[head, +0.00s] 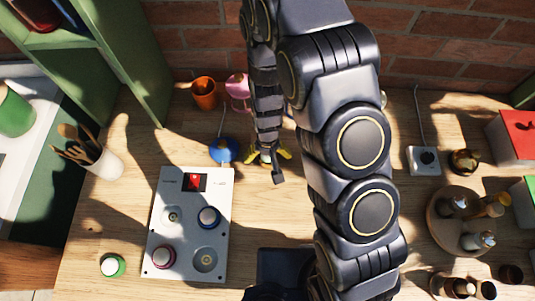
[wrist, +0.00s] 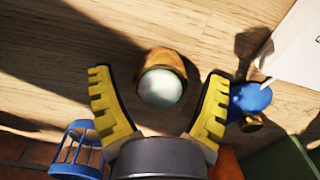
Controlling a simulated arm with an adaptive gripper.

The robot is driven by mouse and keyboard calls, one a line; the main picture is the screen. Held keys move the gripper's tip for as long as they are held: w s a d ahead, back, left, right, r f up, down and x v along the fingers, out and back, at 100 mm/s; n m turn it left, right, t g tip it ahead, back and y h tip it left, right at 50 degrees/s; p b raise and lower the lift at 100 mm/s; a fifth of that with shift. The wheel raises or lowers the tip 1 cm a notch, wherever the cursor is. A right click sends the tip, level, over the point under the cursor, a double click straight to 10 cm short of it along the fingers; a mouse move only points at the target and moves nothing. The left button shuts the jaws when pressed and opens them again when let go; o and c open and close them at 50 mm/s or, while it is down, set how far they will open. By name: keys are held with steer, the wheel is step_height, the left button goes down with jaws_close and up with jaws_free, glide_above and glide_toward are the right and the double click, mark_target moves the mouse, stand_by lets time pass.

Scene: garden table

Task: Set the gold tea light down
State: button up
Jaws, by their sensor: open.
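The gold tea light (wrist: 160,62), a small round gold cup with a pale whitish top, stands on the wooden table in the wrist view. My gripper (wrist: 157,74) is open around it, with one yellow finger on each side and a visible gap to both. In the head view my gripper (head: 267,157) is low over the back middle of the table. There the tea light is mostly hidden by the fingers and cannot be made out clearly.
A blue round object (head: 223,150) lies just left of my gripper. A grey panel (head: 190,250) with knobs is front left. An orange cup (head: 204,93) stands by the brick wall. A blue cage-like lantern (wrist: 76,150) is near one finger. A round wooden tray (head: 438,238) stands right.

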step_height(320, 180, up, 11)
steer(key=shift+r, duration=0.1)
steer(key=s+d+r+m, duration=0.1)
steer(key=s+d+r, duration=0.4)
steer(key=s+r, duration=0.3)
steer(key=s+d+r+g, duration=0.1)
steer(key=s+d+r, duration=0.5)
steer(key=s+r, duration=0.3)
step_height(320, 180, up, 2)
steer(key=shift+s+d+r+m+g, duration=0.1)
steer(key=shift+s+d+m+g, duration=0.1)
steer(key=shift+m+g, duration=0.15)
steer(key=shift+a, duration=0.1)
stand_by(0.5)
